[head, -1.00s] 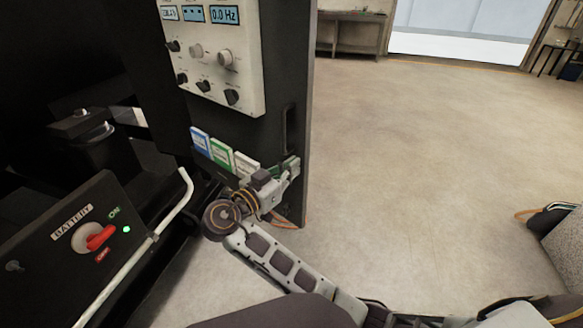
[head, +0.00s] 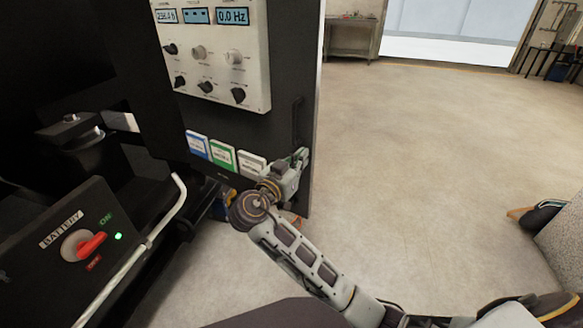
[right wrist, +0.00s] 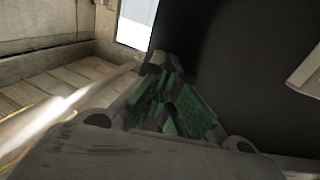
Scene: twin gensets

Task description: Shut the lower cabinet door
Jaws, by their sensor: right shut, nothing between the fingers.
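The dark cabinet door (head: 292,60) stands open on the left of the head view, with a control panel (head: 215,50) and three small coloured labels on its face. A slim handle (head: 297,120) runs near its right edge. My right gripper (head: 300,158) is shut and empty at the door's lower right part, just below the handle. In the right wrist view the green-padded fingers (right wrist: 172,105) point at the dark door surface (right wrist: 230,60); I cannot tell whether they touch it. My left gripper is out of view.
A battery switch box (head: 75,240) with a red knob and a pale bent rail (head: 150,240) stand at the lower left. A grey block (head: 565,240) is at the right edge. The concrete floor (head: 410,150) between is clear.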

